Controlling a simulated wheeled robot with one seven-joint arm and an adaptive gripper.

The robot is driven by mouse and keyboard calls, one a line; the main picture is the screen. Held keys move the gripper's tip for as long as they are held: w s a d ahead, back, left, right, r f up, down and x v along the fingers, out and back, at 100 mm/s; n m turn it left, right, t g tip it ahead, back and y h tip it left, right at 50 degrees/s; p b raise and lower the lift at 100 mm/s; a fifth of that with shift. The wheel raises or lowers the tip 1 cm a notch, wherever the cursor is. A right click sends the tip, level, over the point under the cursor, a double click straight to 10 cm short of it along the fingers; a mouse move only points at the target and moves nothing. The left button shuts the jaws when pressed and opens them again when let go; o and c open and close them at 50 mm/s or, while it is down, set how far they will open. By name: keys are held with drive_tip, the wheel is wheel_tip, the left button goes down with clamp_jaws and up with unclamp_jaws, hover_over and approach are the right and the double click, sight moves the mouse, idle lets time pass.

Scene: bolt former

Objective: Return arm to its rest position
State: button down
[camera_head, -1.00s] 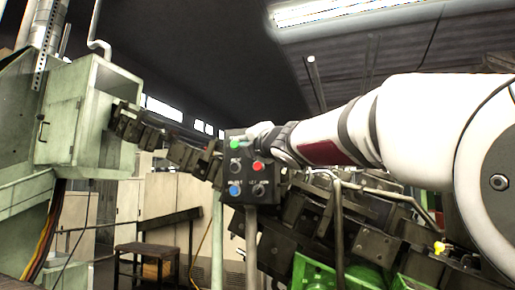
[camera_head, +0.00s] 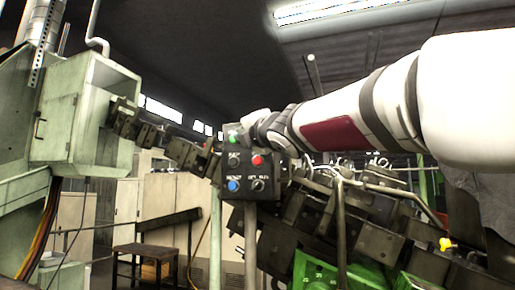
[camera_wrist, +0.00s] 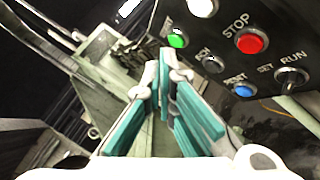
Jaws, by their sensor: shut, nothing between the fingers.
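My white arm with a dark red patch (camera_head: 333,133) reaches in from the right in the head view. Its wrist end is just above and behind the upper right of the dark control panel (camera_head: 247,173), and the fingers cannot be made out there. In the wrist view my gripper (camera_wrist: 165,68) shows its teal finger pads brought together, shut with nothing between them. The control panel (camera_wrist: 272,62) fills the upper right of that view, to the right of the fingers. The gap between fingertips and panel is hard to judge.
The panel carries a green button (camera_head: 234,140), a red button (camera_head: 257,160), a blue button (camera_head: 233,185) and dark knobs. A pale green machine cabinet (camera_head: 70,115) stands left. Dark machinery and bent pipes (camera_head: 340,215) lie below my arm. A stool (camera_head: 145,250) stands lower left.

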drive_tip(key=s+d+f+m+g+h+b, duration=0.15)
drive_tip(key=s+d+f+m+h, duration=0.25)
drive_tip(key=d+f+m, duration=0.45)
drive_tip(key=s+d+f+m+g+h, duration=0.35)
drive_tip(key=d+f+m, duration=0.35)
drive_tip(key=d+f, duration=0.3)
drive_tip(key=s+d+f+m+g, duration=0.2)
drive_tip(key=s+f+m+g, duration=0.2)
drive_tip(key=s+f, duration=0.9)
drive_tip(key=s+d+f+m+g+b, duration=0.1)
drive_tip(key=s+f+m+g, duration=0.3)
drive_tip(key=s+f+m, duration=0.5)
drive_tip(key=s+d+f+h, duration=0.1)
drive_tip(key=s+f, duration=0.3)
drive_tip(key=f, duration=0.3)
drive_tip(key=shift+m, duration=0.35)
